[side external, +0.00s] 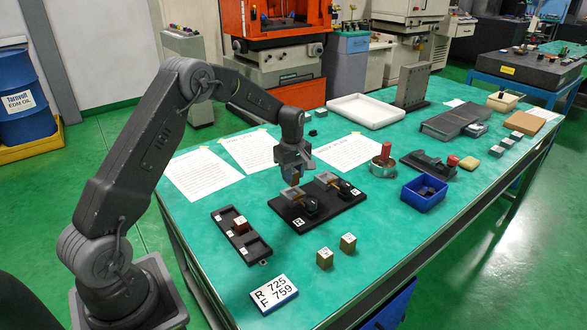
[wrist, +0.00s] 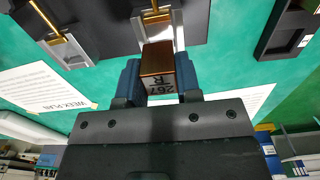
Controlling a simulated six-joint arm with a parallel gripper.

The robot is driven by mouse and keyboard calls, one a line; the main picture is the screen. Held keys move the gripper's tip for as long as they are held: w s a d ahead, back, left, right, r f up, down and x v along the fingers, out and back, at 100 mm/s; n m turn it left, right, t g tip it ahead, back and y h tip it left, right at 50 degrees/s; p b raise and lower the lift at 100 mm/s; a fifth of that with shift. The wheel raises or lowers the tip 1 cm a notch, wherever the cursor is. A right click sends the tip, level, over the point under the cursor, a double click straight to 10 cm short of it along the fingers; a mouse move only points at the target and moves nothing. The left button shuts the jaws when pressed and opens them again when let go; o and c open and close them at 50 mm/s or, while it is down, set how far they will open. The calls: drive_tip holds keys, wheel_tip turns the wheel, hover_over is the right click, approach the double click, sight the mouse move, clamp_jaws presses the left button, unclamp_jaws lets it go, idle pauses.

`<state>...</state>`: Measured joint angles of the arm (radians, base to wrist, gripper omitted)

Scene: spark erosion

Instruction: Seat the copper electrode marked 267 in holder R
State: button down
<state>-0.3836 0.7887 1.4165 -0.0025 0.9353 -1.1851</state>
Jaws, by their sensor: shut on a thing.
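My gripper (wrist: 160,85) is shut on a copper electrode (wrist: 158,62) whose pale face reads 267 and R in the wrist view. In the side view my gripper (side external: 293,172) holds the electrode (side external: 295,180) just above the left of two grey holders (side external: 293,194) on a black plate (side external: 335,214). In the wrist view this holder (wrist: 157,32), with a brass-coloured rod, lies straight beyond the electrode. Whether they touch is unclear. The other holder (wrist: 68,48) is to the left there. The plate's small white labels are too small to read surely.
A black tray (side external: 257,250) holds another copper block (side external: 240,224). Two loose blocks (side external: 324,258) (side external: 348,242) stand in front of the plate. A card (side external: 274,294) reads R 725, F 759. A blue bin (side external: 424,195) and a metal cup (side external: 383,169) stand right.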

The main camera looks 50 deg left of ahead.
sight(293, 186)
drive_tip(key=shift+f, duration=2.15)
drive_tip(key=shift+f, duration=0.25)
drive_tip(key=c, duration=0.7)
unclamp_jaws()
drive_tip(key=shift+c, duration=0.2)
wheel_tip(293, 186, up, 14)
drive_tip(key=shift+f, duration=0.1)
